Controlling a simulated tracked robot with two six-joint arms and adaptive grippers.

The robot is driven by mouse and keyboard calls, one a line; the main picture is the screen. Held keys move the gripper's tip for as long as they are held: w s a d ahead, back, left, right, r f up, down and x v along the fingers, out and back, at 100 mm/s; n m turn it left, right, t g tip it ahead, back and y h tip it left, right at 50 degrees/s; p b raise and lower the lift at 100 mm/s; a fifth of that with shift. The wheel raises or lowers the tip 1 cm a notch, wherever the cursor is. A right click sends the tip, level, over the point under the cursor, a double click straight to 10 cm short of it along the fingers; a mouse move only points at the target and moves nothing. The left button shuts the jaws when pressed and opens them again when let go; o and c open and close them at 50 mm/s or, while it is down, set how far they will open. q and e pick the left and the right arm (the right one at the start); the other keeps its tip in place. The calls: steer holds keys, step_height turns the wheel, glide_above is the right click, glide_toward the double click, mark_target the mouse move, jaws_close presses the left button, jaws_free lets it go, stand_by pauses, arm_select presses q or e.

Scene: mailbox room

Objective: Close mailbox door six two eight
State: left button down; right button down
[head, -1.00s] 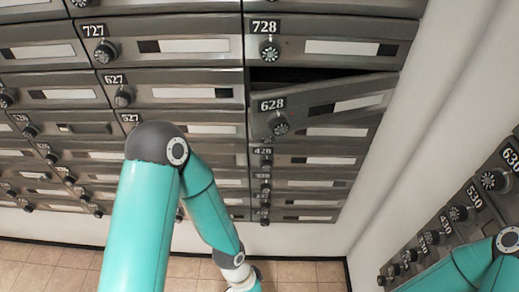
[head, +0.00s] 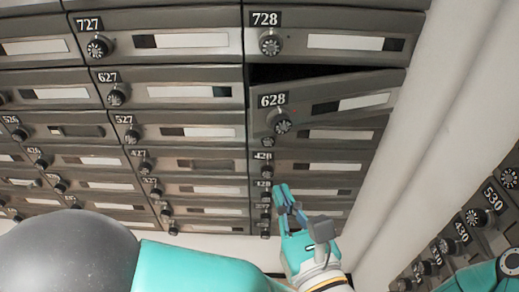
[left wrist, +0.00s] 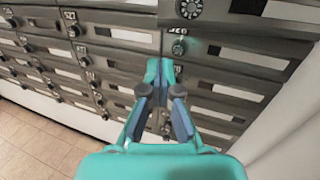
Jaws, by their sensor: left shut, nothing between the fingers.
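Mailbox door 628 (head: 335,108) is ajar in the head view. It is tilted, with a dark gap along its top edge, under door 728. Its round dial (head: 280,122) is at its left end. My left gripper (head: 284,196) is in front of the small doors below 628, apart from door 628. It is shut and empty, fingers pointing up. In the left wrist view, my left gripper (left wrist: 163,72) shows its fingertips together in front of the mailbox columns. My right gripper is out of view; only part of my right arm shows at the lower right.
Door 728 (head: 335,38) above and door 627 (head: 185,92) to the left look closed. A white wall (head: 425,130) stands right of this column. Another mailbox bank, with door 530 (head: 490,200), is at the right edge. Tiled floor (left wrist: 40,145) lies below.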

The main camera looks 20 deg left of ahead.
arm_select(q)
steer(key=x, duration=1.3)
steer(key=shift+w+a, duration=0.2)
steer(key=shift+a, duration=0.1)
